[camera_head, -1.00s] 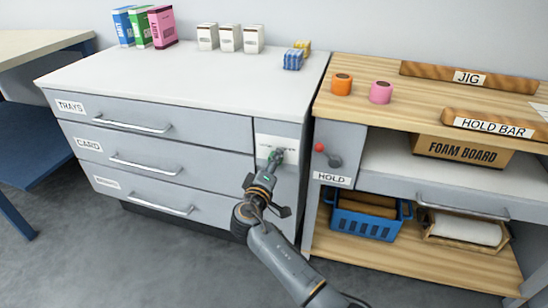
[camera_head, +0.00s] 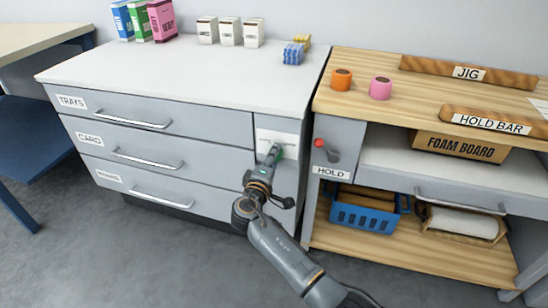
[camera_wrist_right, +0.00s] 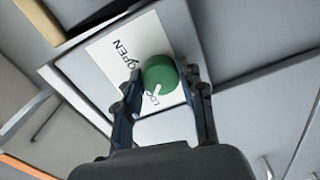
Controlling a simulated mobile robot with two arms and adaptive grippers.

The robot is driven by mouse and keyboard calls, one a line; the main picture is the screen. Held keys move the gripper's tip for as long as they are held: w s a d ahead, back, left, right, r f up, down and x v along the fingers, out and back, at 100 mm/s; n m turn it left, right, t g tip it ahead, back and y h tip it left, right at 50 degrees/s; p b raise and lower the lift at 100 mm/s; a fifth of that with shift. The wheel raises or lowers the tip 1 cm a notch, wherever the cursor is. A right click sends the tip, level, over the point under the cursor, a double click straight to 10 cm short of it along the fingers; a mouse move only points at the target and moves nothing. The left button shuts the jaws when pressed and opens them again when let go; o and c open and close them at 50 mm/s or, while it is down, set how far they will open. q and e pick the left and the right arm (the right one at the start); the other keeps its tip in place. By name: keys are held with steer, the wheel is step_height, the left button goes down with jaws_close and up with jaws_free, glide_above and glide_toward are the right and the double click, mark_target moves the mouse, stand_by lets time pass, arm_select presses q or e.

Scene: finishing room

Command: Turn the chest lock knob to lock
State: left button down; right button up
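The chest (camera_head: 210,85) has a white label panel at its right end, with a green lock knob (camera_wrist_right: 160,74) on it. In the right wrist view the label reads OPEN, and a second word starting "LOC" is partly covered. The knob's white mark points down-left, toward that second word. My right gripper (camera_head: 273,152) is at the panel. In the head view the gripper mostly hides the knob. My left gripper is not in view.
A wooden-topped bench (camera_head: 350,95) stands close on the right, with a red-marked switch (camera_head: 327,150) above a HOLD label. A blue basket (camera_head: 365,212) sits on its lower shelf. Drawer handles (camera_head: 148,162) stick out left of the panel. Floor in front is clear.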

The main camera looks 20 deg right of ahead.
steer(key=o, duration=0.4)
steer(key=v, duration=1.2)
steer(key=shift+f, duration=0.1)
